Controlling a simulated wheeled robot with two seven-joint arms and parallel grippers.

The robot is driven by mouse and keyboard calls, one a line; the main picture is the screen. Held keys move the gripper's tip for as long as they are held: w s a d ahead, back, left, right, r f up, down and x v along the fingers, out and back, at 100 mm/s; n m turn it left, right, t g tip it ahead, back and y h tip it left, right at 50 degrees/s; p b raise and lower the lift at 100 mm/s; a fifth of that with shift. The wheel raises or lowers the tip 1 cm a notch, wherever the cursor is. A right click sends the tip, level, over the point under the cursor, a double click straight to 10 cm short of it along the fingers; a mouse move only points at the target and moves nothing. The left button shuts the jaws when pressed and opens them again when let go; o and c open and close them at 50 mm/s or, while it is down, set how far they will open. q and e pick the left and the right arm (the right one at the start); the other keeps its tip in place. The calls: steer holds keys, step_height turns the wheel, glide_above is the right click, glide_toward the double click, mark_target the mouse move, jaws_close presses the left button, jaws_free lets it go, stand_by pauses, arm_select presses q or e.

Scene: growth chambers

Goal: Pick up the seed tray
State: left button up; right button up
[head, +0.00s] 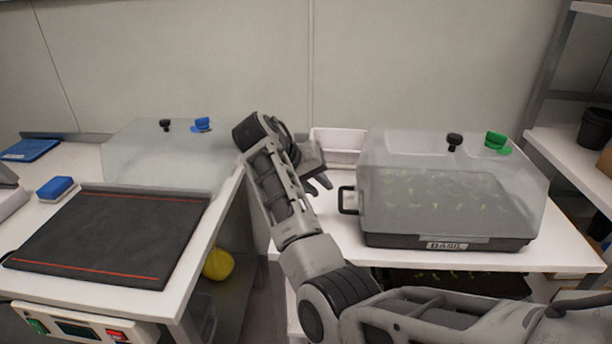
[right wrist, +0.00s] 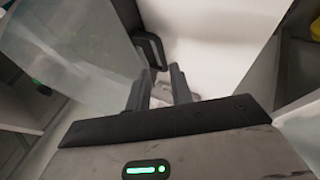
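A black seed tray (head: 386,241) labelled BASIL stands on the right white table, with green seedlings seen through its clear, hazy dome (head: 378,160). A black loop handle (head: 347,201) sticks out from its left end. My right gripper (head: 325,182) is above and just left of that handle, its fingers pointing down and right. In the right wrist view the fingers (right wrist: 162,85) are apart with nothing between them, and a dark handle (right wrist: 151,49) lies just beyond them. I cannot tell whether they touch it. My left gripper is not in view.
A white bin (head: 338,141) stands behind the tray. Another tray with seedlings (head: 450,279) sits below the tabletop. The left bench holds a black mat (head: 110,235), another clear dome (head: 155,155) and a blue sponge (head: 55,188). A gap separates the tables.

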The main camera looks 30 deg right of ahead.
mark_target(339, 203)
steer(key=x, duration=1)
steer(key=shift+w+d+f, duration=0.1)
steer(key=shift+d+f, duration=0.15)
steer(key=shift+f, duration=0.1)
jaws_close()
stand_by(0.9)
